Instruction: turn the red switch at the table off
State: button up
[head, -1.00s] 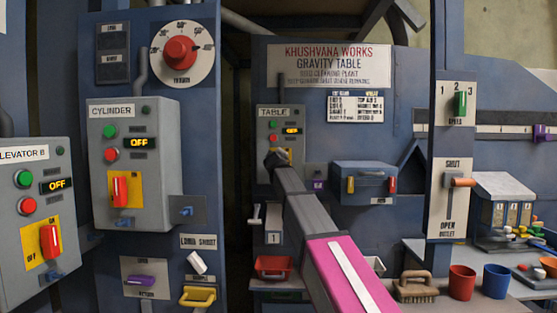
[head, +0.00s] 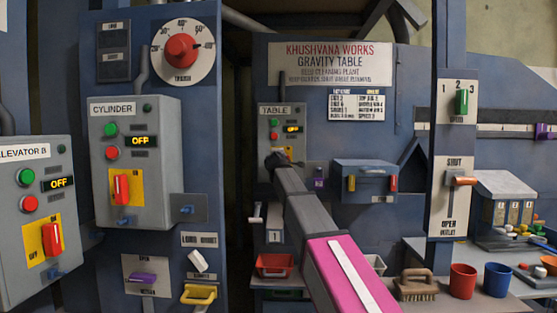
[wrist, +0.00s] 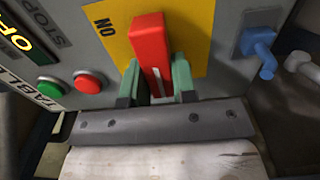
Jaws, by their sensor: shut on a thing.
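The TABLE panel (head: 268,125) is a grey box on the back wall in the head view, with green and red buttons and a small lit display. My gripper (head: 277,160) is at its lower part and hides most of the switch there. In the wrist view the red switch (wrist: 151,42) stands on a yellow plate (wrist: 116,32) marked ON. My gripper (wrist: 159,80) has its two green-padded fingers on either side of the red lever, shut on it. The display (wrist: 17,38) at the left edge appears to read OFF, partly cut off.
A blue lever (wrist: 258,45) sticks out beside the plate in the wrist view. The CYLINDER box (head: 157,190) and ELEVATOR B box (head: 20,245) carry similar red switches at the left. A red bin (head: 275,266) and a brush (head: 416,290) are below.

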dwell(0.4)
jog(key=o, duration=0.9)
jog(key=shift+s, duration=0.15)
jog(key=s, duration=1)
jog(key=shift+s+a, duration=0.25)
jog(key=shift+s, duration=0.05)
